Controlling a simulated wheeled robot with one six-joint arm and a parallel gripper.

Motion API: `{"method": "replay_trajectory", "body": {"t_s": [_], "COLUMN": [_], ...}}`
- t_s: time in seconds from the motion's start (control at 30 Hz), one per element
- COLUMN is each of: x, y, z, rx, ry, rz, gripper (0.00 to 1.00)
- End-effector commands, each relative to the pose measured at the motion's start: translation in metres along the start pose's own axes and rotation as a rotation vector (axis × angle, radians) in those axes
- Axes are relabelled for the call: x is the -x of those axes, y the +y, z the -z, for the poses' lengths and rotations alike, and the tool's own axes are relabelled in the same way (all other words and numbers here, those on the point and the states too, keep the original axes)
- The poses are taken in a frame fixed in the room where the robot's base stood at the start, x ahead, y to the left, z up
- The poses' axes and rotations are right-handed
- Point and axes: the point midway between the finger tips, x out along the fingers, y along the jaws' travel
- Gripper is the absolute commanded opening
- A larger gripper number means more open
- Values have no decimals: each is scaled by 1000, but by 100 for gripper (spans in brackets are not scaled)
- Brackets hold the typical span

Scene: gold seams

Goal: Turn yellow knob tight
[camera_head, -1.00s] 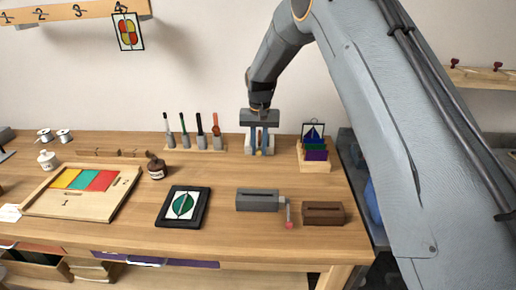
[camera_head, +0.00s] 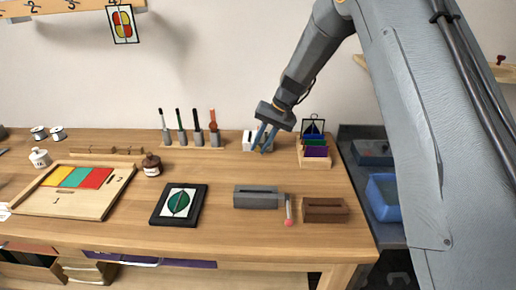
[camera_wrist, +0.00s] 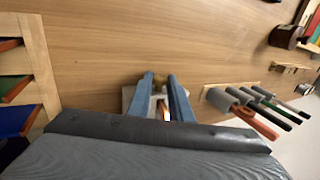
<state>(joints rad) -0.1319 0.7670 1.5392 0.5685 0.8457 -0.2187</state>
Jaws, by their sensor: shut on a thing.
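A small pale grey holder (camera_head: 249,141) stands at the back of the bench, between the tool rack and the card rack. My gripper (camera_head: 261,149) reaches it from above, its arm leaning in from the upper right. In the wrist view a dull yellow, brass-like knob (camera_wrist: 160,79) shows between the blue fingertips of my gripper (camera_wrist: 160,77), which are shut on it. The pale holder (camera_wrist: 130,97) lies just behind the knob there, partly hidden by the fingers. A white and orange piece (camera_wrist: 166,113) shows between the fingers. How far the knob is turned cannot be told.
A tool rack (camera_head: 178,147) stands left of the holder, and a card rack (camera_head: 315,162) stands close on its right. A grey slotted box (camera_head: 256,199), brown box (camera_head: 325,212) and black frame (camera_head: 157,218) lie nearer the front.

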Motion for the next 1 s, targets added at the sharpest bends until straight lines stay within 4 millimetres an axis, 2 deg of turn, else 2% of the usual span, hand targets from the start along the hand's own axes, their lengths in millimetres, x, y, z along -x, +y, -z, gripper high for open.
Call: {"method": "replay_trajectory", "body": {"t_s": [0.3,0.77,0.8,0.9,1.0], "x": [0,0,0,0,0], "y": [3,3,3,3,3], "z": [1,0,0,0,0], "rx": [-1,0,0,0,0], "ry": [1,0,0,0,0], "rz": [114,129,128,128,128], "gripper": [0,0,20,37,38]}}
